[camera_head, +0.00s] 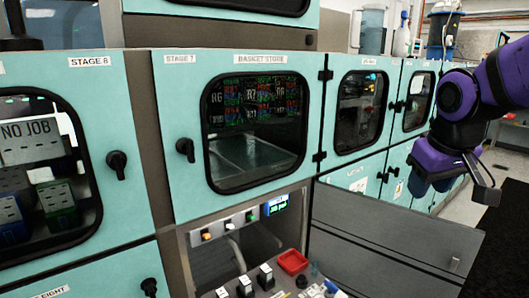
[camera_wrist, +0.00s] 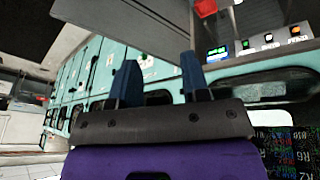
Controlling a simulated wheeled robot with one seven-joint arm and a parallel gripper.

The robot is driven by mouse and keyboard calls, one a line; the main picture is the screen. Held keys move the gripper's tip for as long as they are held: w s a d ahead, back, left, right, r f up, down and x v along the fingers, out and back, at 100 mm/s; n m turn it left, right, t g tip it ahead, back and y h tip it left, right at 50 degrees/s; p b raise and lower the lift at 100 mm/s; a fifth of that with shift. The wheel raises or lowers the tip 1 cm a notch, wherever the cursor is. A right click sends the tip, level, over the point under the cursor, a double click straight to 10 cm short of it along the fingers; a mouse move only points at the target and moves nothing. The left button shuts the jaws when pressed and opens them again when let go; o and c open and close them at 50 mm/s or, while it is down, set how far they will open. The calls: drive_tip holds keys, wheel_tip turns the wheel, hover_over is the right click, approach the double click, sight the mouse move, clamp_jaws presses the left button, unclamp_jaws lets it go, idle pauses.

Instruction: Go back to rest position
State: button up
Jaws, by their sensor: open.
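My gripper (camera_wrist: 160,72) shows in the wrist view with its two blue fingers spread apart and nothing between them. The wrist picture looks upside down. In the head view my purple arm is raised at the right, in front of the row of teal cabinets, and its fingers are hard to make out there. The arm's end appears clear of the cabinet fronts.
The Stage 7 door (camera_head: 172,110) is shut, with a dark window. The Stage 8 door (camera_head: 110,100) stands to its left. A lower panel (camera_head: 385,235) juts out below my arm.

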drive_tip(key=s+r+m+t, duration=0.1)
drive_tip(key=s+r, duration=0.1)
drive_tip(key=s, duration=1.1)
drive_tip(key=shift+s+d+r+m+y, duration=0.15)
drive_tip(key=shift+s+r+m+y, duration=0.15)
drive_tip(key=shift+y, duration=0.1)
drive_tip(key=shift+w, duration=0.1)
idle(2.6)
